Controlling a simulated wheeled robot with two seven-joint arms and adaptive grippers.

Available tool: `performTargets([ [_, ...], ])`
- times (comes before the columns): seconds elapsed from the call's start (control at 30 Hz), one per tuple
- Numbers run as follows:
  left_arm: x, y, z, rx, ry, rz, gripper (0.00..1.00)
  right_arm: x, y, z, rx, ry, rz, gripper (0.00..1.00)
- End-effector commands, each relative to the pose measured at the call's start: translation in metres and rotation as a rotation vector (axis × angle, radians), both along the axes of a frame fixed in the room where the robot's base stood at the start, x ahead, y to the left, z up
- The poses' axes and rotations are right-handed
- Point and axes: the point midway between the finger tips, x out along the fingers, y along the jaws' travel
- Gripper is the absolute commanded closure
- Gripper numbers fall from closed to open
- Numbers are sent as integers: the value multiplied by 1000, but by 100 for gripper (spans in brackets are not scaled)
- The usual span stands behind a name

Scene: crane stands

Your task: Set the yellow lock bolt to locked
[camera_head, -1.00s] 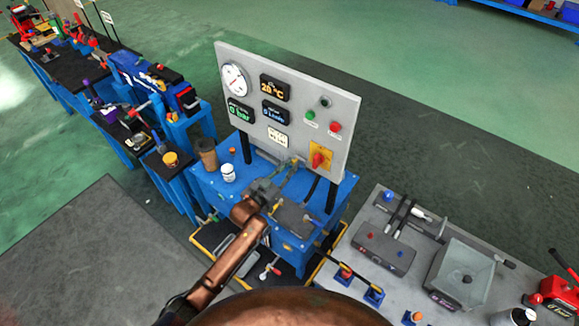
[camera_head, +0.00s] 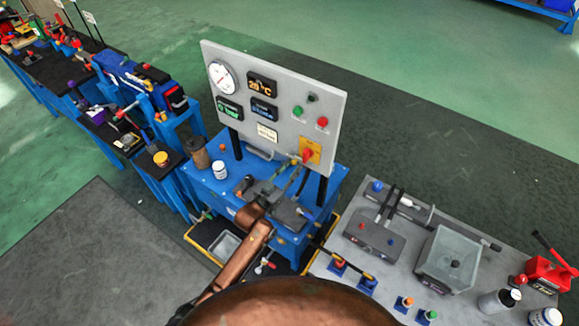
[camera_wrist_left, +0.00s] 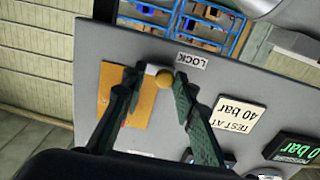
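My left gripper (camera_wrist_left: 159,72) is open, with one dark green finger on each side of the knob. Whether a finger touches it cannot be told; the bolt's shaft is hidden. In the head view my left gripper (camera_head: 292,170) is at the lower edge of the upright grey panel (camera_head: 283,105), near the yellow plate with a red knob (camera_head: 309,152). My right gripper is not in view.
The panel stands on a blue bench (camera_head: 225,190) with a white jar (camera_head: 220,169) and a brown cup (camera_head: 195,152). A grey table (camera_head: 335,250) with a grey tank (camera_head: 447,258) is to the right. Crowded benches stand at the left.

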Motion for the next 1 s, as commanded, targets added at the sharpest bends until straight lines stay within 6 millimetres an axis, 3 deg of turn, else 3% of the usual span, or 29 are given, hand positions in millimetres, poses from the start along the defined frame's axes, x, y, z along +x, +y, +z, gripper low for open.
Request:
performTargets([
  [0.47,-6,8,0,-1,-1,4,66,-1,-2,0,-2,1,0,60],
  [1.0,-85,65,0,1,-1,3,66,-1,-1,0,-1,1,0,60],
])
